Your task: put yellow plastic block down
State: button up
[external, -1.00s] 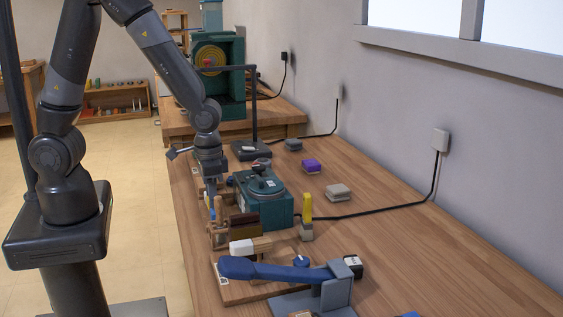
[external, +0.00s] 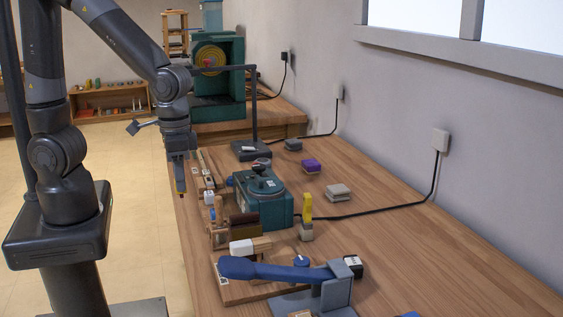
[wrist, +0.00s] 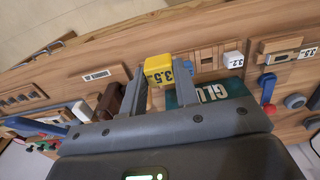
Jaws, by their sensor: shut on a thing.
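The yellow plastic block (wrist: 157,62), marked with black "3.5" figures, sits between the two fingertips of my gripper (wrist: 161,78) in the wrist view. My gripper is shut on it. In the external view my gripper (external: 181,188) points down at the left edge of the wooden bench (external: 400,240), and only a small bit of the block shows at its tip. The block appears held above the bench edge, apart from the things on it.
A teal machine (external: 263,198) stands right of my gripper. Small white blocks, one marked "3.2" (wrist: 232,59), sit in wooden holders along the bench edge. A blue-handled tool (external: 270,270) lies nearer the camera.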

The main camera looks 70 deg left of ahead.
jog(key=w+a+r+n, duration=0.1)
jog(key=w, duration=0.5)
jog(key=w+a+n, duration=0.1)
jog(key=w, duration=0.5)
jog(key=w+a+r+n, duration=0.1)
jog(key=w, duration=0.5)
jog(key=shift+r, duration=0.3)
jog(key=w+a+f+n, duration=0.3)
jog(key=w+a+n, duration=0.3)
jog(key=w+a, duration=1.85)
jog(key=w+a+f, duration=0.1)
jog(key=a+f, duration=0.1)
jog(key=a, duration=0.2)
jog(key=w+a+f, duration=0.1)
jog(key=a+f, duration=0.1)
jog(key=a, duration=0.2)
jog(key=w+a+f, duration=0.1)
jog(key=a+f, duration=0.1)
jog(key=a, duration=0.3)
jog(key=shift+f, duration=0.4)
jog(key=shift+a+f, duration=0.1)
jog(key=shift+f, duration=1.85)
jog(key=shift+f, duration=0.1)
